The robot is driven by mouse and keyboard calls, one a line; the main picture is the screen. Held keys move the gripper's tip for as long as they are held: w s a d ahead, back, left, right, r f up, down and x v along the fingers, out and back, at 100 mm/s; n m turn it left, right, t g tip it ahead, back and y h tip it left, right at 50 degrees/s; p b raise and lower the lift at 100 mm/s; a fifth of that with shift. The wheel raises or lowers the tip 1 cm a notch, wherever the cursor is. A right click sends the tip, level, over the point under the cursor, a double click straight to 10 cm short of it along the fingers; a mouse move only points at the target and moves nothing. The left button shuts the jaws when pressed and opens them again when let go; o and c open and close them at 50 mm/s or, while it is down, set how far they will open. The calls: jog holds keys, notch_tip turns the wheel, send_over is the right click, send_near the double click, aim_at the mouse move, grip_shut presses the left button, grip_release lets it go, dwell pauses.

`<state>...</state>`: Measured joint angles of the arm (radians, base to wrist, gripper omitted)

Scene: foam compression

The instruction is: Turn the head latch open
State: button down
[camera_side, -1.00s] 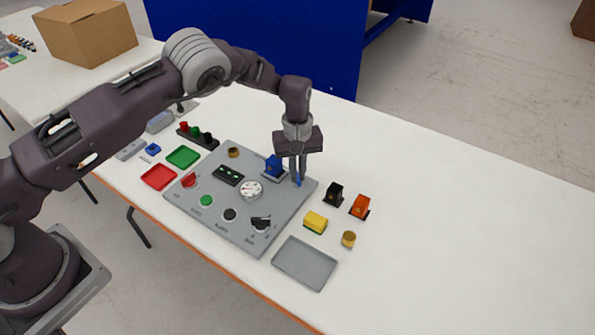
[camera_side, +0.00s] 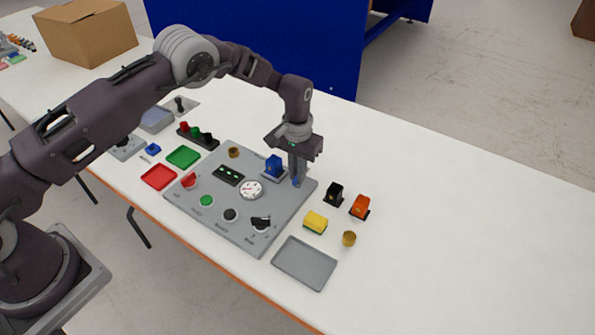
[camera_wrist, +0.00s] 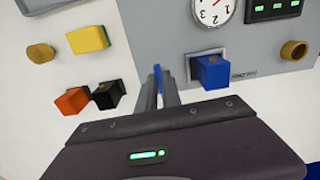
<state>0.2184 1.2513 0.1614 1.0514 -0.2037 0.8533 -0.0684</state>
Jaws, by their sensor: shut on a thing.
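The head latch (camera_side: 296,182) is a small blue lever near the right back edge of the grey panel (camera_side: 247,226). It also shows in the wrist view (camera_wrist: 158,74) as a thin blue piece between the fingertips. My gripper (camera_side: 296,180) points down over it, and in the wrist view the fingers (camera_wrist: 160,84) are shut on it. The fingers hide much of the lever, so its exact angle is hard to tell. A blue block (camera_side: 273,166) sits on the panel just left of the gripper, apart from the fingers; it also shows in the wrist view (camera_wrist: 212,73).
A black block (camera_side: 334,194), an orange block (camera_side: 360,206), a yellow sponge-like block (camera_side: 316,222) and a brass cylinder (camera_side: 349,239) stand right of the panel. A white dial (camera_side: 251,190) is on the panel. A grey tray (camera_side: 304,263) lies in front. The table's right side is clear.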

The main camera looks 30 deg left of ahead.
jog(key=shift+m, duration=0.3)
dwell(0.4)
jog(key=c, duration=1.5)
grip_release()
